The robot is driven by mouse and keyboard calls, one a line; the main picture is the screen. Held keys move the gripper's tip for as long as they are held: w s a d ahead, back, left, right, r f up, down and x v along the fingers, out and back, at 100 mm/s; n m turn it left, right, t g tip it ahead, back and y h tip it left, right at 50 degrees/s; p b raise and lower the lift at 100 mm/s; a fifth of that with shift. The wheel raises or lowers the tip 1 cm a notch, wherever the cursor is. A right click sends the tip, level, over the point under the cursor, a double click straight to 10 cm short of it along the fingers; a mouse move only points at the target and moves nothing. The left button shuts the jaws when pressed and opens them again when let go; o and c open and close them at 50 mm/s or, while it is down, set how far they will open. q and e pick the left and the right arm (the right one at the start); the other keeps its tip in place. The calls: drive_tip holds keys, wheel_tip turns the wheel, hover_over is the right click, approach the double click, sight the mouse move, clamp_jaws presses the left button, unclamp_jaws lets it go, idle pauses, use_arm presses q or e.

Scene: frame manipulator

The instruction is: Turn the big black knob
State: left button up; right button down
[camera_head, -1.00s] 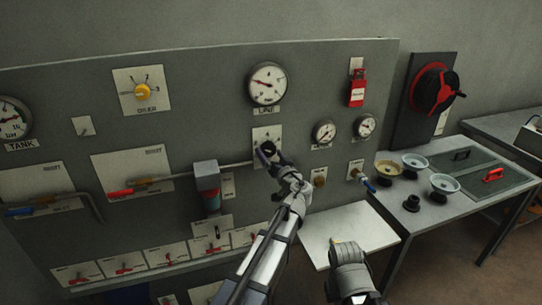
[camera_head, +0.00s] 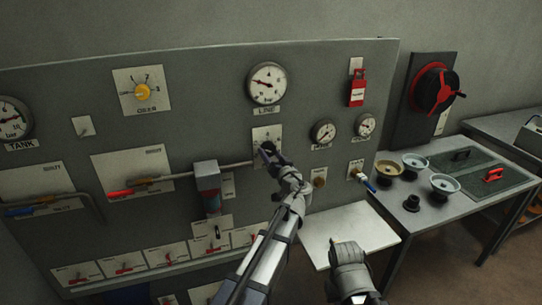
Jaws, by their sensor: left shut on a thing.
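The big black knob (camera_head: 267,147) sits on a pale plate (camera_head: 261,132) on the grey panel, just below the gauge labelled LINE. My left gripper (camera_head: 269,155) is at the knob and shut on it, and it covers much of the knob's lower part. How far the knob is turned cannot be read, because the gripper hides most of its face. My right gripper (camera_head: 347,248) is low in the picture, in front of the white shelf, apart from the panel; its finger state is unclear.
The LINE gauge (camera_head: 267,83) is above the knob, and a blue-and-red unit (camera_head: 208,188) stands out from the panel to its left. A table (camera_head: 420,190) with several bowls stands further right.

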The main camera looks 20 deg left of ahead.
use_arm(q)
drive_tip(key=m, duration=0.4)
drive_tip(key=shift+a, duration=0.1)
drive_tip(key=m, duration=0.4)
drive_tip(key=shift+s+a+r+m+b, duration=0.1)
drive_tip(key=shift+s+m+b, duration=0.05)
drive_tip(key=shift+m+b, duration=0.2)
drive_tip(key=m, duration=0.4)
drive_tip(key=shift+r+m+t, duration=0.1)
drive_tip(key=shift+m+t, duration=0.25)
drive_tip(key=shift+t, duration=0.05)
drive_tip(key=shift+r+m, duration=0.1)
drive_tip(key=shift+m, duration=2.1)
drive_tip(key=o, duration=1.4)
